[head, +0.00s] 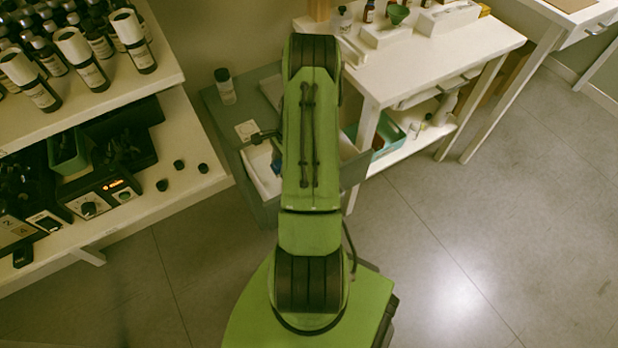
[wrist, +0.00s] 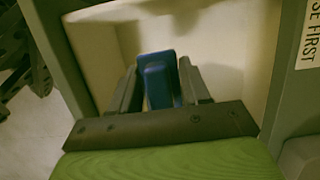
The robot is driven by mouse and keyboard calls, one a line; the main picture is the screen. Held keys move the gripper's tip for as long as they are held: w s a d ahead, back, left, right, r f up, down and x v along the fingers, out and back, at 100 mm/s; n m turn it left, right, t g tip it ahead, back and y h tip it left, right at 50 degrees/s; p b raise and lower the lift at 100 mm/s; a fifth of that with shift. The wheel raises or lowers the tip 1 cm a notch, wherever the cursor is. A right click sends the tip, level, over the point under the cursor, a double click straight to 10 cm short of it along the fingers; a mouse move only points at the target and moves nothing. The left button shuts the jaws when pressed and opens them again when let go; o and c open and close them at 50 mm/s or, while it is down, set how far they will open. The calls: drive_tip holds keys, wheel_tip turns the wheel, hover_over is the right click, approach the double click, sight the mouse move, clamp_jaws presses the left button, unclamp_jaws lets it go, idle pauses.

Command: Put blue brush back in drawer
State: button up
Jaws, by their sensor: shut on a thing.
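The blue brush (wrist: 158,82) shows in the wrist view as a blue block between the two dark fingers of my gripper (wrist: 160,85). My gripper is shut on it. Behind and around them is the pale inside of the open drawer (wrist: 218,38), with grey-green walls. I cannot tell whether the brush touches the drawer floor. In the head view the open drawer (head: 262,170) juts from a grey-green cabinet, partly covered by my arm. My gripper and the brush are hidden under the arm there.
A shelf (head: 190,150) with bottles and devices is at left. A white table (head: 420,60) with trays is at right. The floor at front right is clear.

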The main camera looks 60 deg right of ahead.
drive_tip(key=f+b, duration=0.1)
drive_tip(key=f, duration=0.2)
drive_tip(key=f+b, duration=0.1)
drive_tip(key=f, duration=0.3)
drive_tip(key=s+f+b, duration=0.1)
drive_tip(key=f, duration=0.2)
drive_tip(key=shift+a+f+b, duration=0.2)
drive_tip(key=shift+f+b, duration=0.15)
drive_tip(key=shift+b, duration=0.05)
drive_tip(key=shift+r, duration=0.1)
drive_tip(key=o, duration=1)
